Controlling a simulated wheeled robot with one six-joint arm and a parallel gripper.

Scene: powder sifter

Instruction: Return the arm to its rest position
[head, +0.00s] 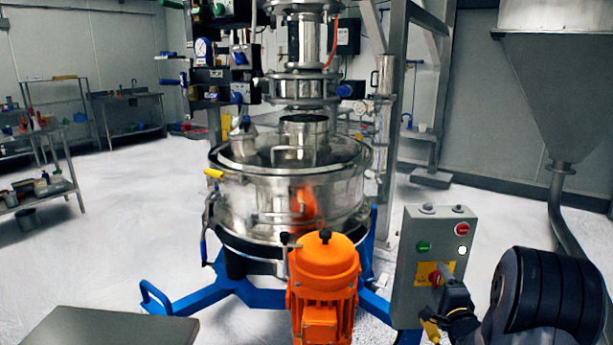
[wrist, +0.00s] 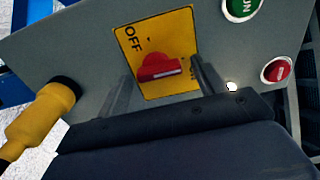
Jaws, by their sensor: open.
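My gripper (head: 441,281) is in front of the grey control box (head: 411,240) at the lower right of the head view. In the wrist view its two grey fingers are open, one on each side of the red rotary knob (wrist: 158,68). Nothing is visibly gripped. I cannot tell whether a finger touches the knob. The knob sits on a yellow plate (wrist: 182,30) marked OFF at its upper left. A white mark shows on the knob's right part. The lower edge of the plate is partly hidden by my gripper.
A steel hopper (head: 565,90) stands at the right.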

